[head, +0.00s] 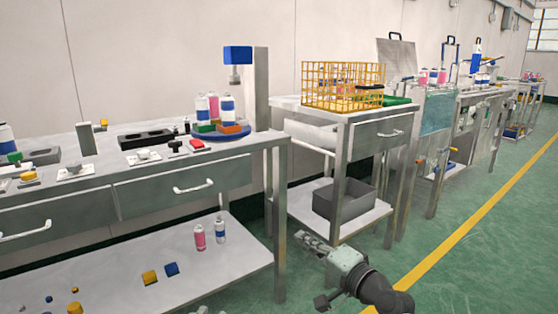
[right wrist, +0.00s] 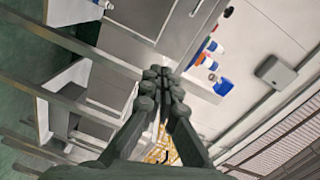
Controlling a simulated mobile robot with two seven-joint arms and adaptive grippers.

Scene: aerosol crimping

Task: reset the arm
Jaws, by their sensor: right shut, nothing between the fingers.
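My right arm (head: 372,286) comes in at the bottom right of the head view. Its gripper (head: 312,243) reaches toward the left, in front of the second table and above the green floor. In the right wrist view the gripper's dark fingers (right wrist: 164,72) lie together with nothing between them. My left gripper is not in either view.
A long metal bench (head: 150,180) with drawers stands at the left. It carries a blue round plate (head: 243,133) with spray cans and a blue-headed press (head: 237,55). The second table holds a yellow wire basket (head: 342,85). Green floor (head: 470,265) at the right is clear.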

